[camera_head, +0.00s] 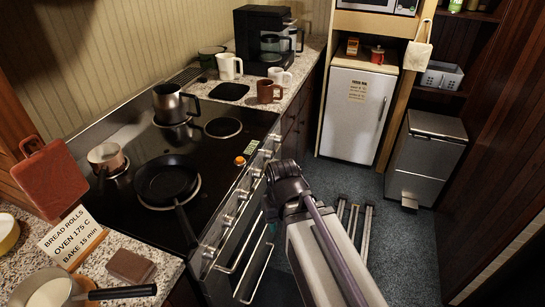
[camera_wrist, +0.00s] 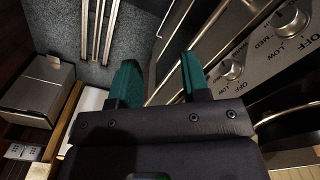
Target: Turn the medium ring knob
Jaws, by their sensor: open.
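The cooker's front panel carries a row of silver knobs (camera_head: 228,221) in the head view. Two knobs show at the right of the wrist view, a nearer-centre one (camera_wrist: 231,68) and one at the top right (camera_wrist: 291,19), with OFF, LOW and MED marks beside them. I cannot tell which knob is for the medium ring. My gripper (camera_wrist: 160,65) has teal fingers, spread apart with nothing between them. It is left of the knobs in the wrist view and not touching them. In the head view my gripper (camera_head: 269,213) is mostly hidden, in front of the cooker.
The black hob (camera_head: 130,200) holds a frying pan (camera_head: 166,180), a saucepan (camera_head: 105,158) and a steel pot (camera_head: 170,104). An oven handle (camera_head: 245,252) juts out below the panel. A steel bin (camera_head: 428,150) and small fridge (camera_head: 355,115) stand beyond. Blue carpet is partly clear.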

